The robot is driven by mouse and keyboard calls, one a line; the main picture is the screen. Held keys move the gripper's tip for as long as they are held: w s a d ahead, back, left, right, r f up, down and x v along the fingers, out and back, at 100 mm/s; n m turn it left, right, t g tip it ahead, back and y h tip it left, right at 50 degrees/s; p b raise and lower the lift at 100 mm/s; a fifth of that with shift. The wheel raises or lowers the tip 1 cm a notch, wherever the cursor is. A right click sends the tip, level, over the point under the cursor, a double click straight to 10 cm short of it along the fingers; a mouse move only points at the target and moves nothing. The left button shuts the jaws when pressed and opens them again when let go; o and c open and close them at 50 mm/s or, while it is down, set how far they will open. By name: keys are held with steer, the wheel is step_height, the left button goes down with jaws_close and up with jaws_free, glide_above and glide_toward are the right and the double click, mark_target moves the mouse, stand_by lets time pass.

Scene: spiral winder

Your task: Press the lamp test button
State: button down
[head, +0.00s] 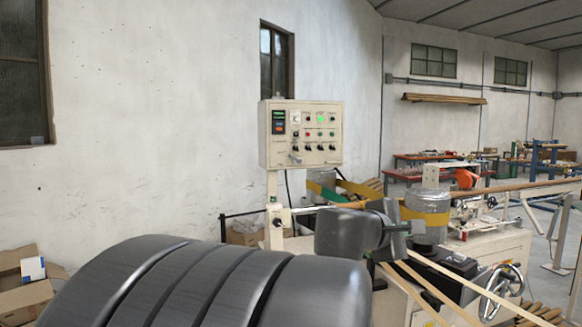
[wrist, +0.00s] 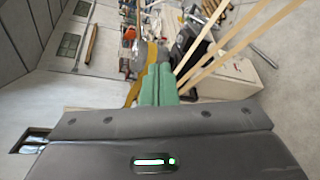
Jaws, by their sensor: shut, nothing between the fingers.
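A cream control panel (head: 315,157) stands on a post left of the machine in the head view. Its face has a display at the upper left, rows of small round buttons and lamps, and several dark knobs. One lamp (head: 320,118) glows green. The labels are too small to read, so I cannot tell which control is the lamp test button. My gripper (wrist: 158,70) has its green-sided fingers together with nothing between them in the wrist view. In the head view the end of my arm is below and right of the panel, apart from it. The wrist view does not show the panel.
The winder's cream body (head: 505,250) is right of my arm, with a handwheel (head: 502,290) in front. Pale strips (wrist: 235,40) run across near my gripper. A cardboard box (head: 25,298) lies by the wall at left.

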steer(key=w+r+n+t+h, duration=0.1)
steer(key=w+r+n+t, duration=0.1)
steer(key=r, duration=0.5)
steer(key=w+r+n+t+h+p, duration=0.1)
steer(key=w+r+n+t, duration=0.1)
steer(key=w+r+n, duration=0.2)
step_height(320, 180, up, 3)
steer(key=shift+d+r+n, duration=0.1)
steer(key=shift+d+n, duration=0.25)
steer(key=shift+n, duration=0.15)
